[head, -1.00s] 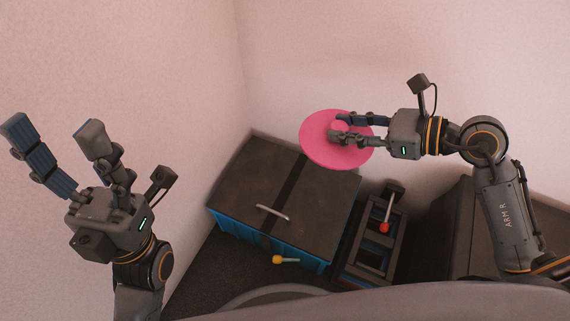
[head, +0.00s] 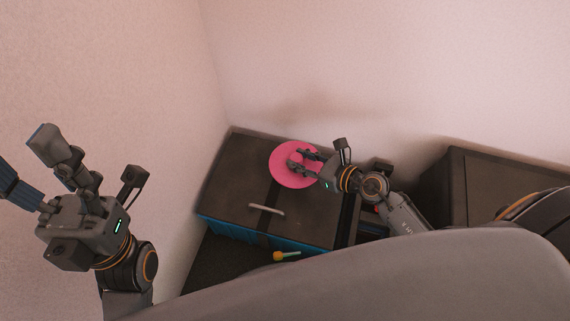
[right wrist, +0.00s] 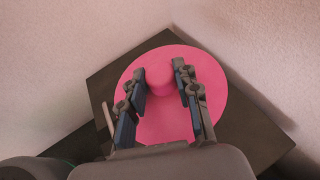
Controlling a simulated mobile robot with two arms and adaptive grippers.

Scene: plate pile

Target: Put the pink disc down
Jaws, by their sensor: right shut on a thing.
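The pink disc (head: 282,167) is round and flat, with a pink knob (right wrist: 160,80) at its middle. My right gripper (head: 297,160) is shut on this knob, with one finger on either side of it in the right wrist view. The disc (right wrist: 162,125) lies over the back part of the dark top of a blue-sided chest (head: 235,178). It looks very close to the top, but I cannot tell whether it touches. My left gripper (head: 28,168) is raised at the left, open and empty, far from the disc.
Pale walls meet in a corner behind the chest. A metal handle (head: 267,209) lies on the chest's front part. A small yellow-ended tool (head: 286,255) lies in front. A dark cabinet (head: 510,190) stands at the right. The left part of the chest top is clear.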

